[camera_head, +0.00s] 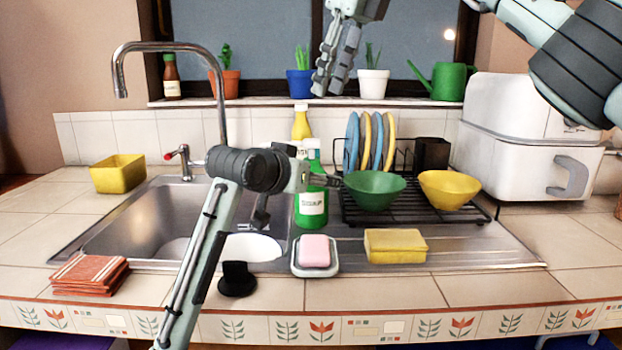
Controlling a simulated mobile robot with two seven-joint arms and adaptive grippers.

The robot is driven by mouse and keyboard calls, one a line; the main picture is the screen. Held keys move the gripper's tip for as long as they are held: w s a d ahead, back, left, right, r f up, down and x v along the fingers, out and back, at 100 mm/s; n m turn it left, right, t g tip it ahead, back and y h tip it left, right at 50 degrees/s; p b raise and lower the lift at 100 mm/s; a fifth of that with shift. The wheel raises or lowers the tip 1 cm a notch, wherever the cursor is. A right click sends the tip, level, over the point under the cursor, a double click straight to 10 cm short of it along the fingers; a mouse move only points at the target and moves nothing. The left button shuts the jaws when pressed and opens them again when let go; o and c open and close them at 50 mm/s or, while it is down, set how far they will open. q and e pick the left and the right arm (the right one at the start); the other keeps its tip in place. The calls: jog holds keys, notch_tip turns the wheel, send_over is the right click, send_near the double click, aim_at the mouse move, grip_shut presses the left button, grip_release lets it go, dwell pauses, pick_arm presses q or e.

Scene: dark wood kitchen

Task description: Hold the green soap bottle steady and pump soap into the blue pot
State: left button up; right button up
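The green soap bottle (311,208) stands upright behind the sink's front ledge, with a white "SOAP" label and a pale pump top (312,146). My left gripper (325,182) is at the bottle's upper body, with dark finger parts crossing in front of it. The arm's wrist hides much of the gripper, so I cannot tell whether it grips the bottle. My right gripper (331,88) hangs high in front of the window, fingers down and close together, with nothing visible between them. The blue pot (299,84) holds a green plant on the windowsill, just left of the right gripper.
A yellow bottle (301,124) stands behind the soap. A rack (408,214) with plates and bowls stands right of it. A pink soap bar (315,249) and yellow sponge (396,246) lie in front. A tall faucet (219,95) rises over the sink (118,231).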

pick_arm(q)
jog(key=c, duration=1.4)
pick_arm(e)
jog(key=shift+c, duration=0.2)
pick_arm(q)
jog(key=shift+o, duration=0.2)
pick_arm(e)
jog(key=shift+r+n, duration=0.1)
jog(key=shift+n, duration=0.4)
jog(key=c, duration=0.5)
jog(key=shift+s+a+r+n+t+h, duration=0.2)
jog(key=shift+r+n+t+h, duration=0.1)
jog(key=shift+n, duration=0.5)
jog(key=shift+c, duration=1.1)
jog(key=shift+s+r+n+t, duration=0.1)
jog(key=shift+r+n+t, duration=0.1)
jog(key=shift+n, duration=0.4)
jog(key=shift+s+r+n+t, duration=0.1)
jog(key=shift+n+t, duration=0.1)
jog(key=shift+n, duration=0.4)
grip_shut()
jog(key=s+a+n+t+h, duration=0.1)
jog(key=s+n+t, duration=0.1)
jog(key=n, duration=0.8)
jog(key=s+a+r+n+t+h, duration=0.1)
jog(key=s+n+t, duration=0.2)
jog(key=n, duration=0.7)
jog(key=shift+s+a+r+h, duration=0.2)
jog(key=shift+s+a+h, duration=0.1)
jog(key=shift+a, duration=0.1)
